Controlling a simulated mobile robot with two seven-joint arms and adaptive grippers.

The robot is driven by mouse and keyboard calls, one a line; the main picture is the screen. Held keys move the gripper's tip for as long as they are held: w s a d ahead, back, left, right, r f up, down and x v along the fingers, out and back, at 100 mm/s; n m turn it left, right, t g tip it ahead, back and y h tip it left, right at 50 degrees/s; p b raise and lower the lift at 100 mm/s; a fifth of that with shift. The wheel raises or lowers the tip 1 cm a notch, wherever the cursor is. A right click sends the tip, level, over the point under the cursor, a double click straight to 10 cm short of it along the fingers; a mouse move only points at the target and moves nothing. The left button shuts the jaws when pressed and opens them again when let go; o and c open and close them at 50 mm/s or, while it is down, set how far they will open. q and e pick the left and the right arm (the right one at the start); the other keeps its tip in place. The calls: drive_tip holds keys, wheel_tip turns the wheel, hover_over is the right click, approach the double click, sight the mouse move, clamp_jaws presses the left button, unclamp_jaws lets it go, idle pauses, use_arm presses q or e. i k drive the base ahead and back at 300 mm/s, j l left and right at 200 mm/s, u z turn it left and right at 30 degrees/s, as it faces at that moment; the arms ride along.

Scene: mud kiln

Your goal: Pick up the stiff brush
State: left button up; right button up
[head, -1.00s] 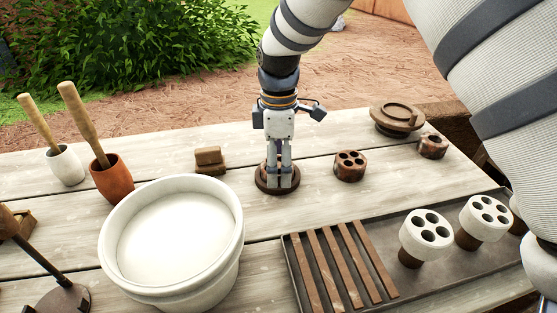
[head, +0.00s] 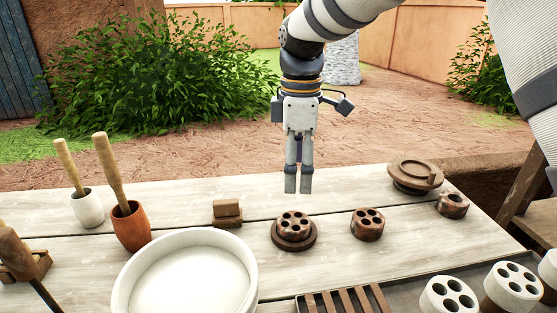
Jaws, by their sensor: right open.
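A small brown block with a raised back (head: 227,212), which looks like the stiff brush, lies on the wooden table left of the middle. Its bristles cannot be made out. My right gripper (head: 298,190) hangs fingers-down above the table, to the right of the block and apart from it. It is open and nothing shows between its fingers. Below it, a brown holed piece (head: 293,222) sits on a dark round base (head: 294,242). My left gripper is not in view.
A large white basin (head: 250,262) stands in front of the block. A terracotta cup (head: 131,228) and a white cup (head: 87,208) hold wooden-handled tools at left. Another holed piece (head: 368,225) and a round lidded item (head: 415,176) stand at right.

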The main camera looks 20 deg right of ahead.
sight(227, 214)
drive_tip(key=k, duration=1.5)
